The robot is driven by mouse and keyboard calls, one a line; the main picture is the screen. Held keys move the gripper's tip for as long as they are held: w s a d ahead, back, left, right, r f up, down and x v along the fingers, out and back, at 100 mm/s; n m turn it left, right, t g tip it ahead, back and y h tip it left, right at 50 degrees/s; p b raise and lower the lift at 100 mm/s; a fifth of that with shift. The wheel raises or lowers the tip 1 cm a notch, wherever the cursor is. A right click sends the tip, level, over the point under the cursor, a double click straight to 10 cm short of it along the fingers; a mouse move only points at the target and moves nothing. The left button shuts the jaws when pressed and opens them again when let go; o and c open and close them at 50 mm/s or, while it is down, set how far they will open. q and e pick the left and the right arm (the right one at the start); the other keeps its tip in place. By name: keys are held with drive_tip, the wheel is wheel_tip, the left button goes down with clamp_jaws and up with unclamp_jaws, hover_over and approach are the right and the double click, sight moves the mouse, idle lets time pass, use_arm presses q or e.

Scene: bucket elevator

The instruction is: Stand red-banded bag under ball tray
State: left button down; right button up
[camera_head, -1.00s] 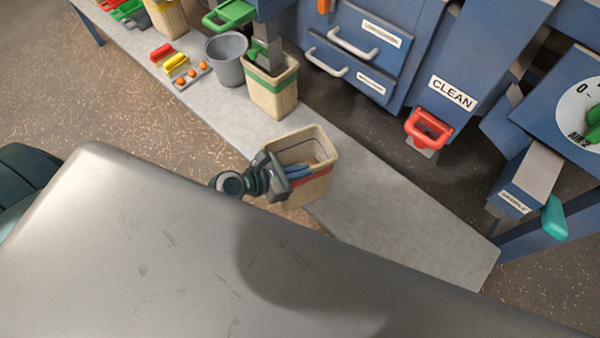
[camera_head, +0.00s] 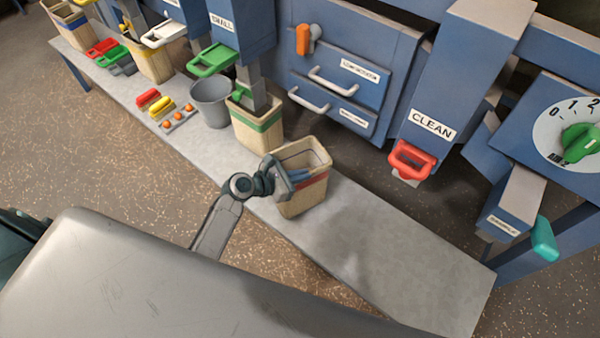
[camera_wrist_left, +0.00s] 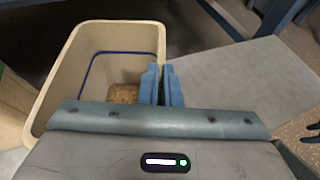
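The red-banded bag (camera_head: 314,192) is a tan, open-topped bag at the middle of the bench in the head view, upright, its red band partly hidden by my gripper. My left gripper (camera_head: 296,177) is shut on its near wall at the rim. In the left wrist view the two blue fingers (camera_wrist_left: 161,85) pinch the rim of the bag (camera_wrist_left: 52,75), one inside and one outside. The bag's inside holds a patch of brown at the bottom. I cannot tell whether its base touches the bench. A small tray (camera_head: 172,127) with several orange balls lies on the bench. My right gripper is not in view.
A green-banded bag (camera_head: 257,138) and a grey bucket (camera_head: 208,108) stand behind-left. The CLEAN spout (camera_head: 425,130) with its red handle (camera_head: 411,160) and the SAMPLE spout (camera_head: 512,205) overhang at right. The right part of the grey bench (camera_head: 400,265) is clear.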

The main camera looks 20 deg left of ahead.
use_arm(q)
drive_tip(key=shift+w+f, duration=0.15)
drive_tip(key=shift+f, duration=0.15)
drive_tip(key=c, duration=1.6)
unclamp_jaws()
drive_tip(key=shift+f, duration=0.1)
drive_tip(key=shift+s, duration=0.2)
drive_tip(key=shift+s+a, duration=0.2)
drive_tip(key=shift+a, duration=0.05)
drive_tip(key=shift+v, duration=5.7)
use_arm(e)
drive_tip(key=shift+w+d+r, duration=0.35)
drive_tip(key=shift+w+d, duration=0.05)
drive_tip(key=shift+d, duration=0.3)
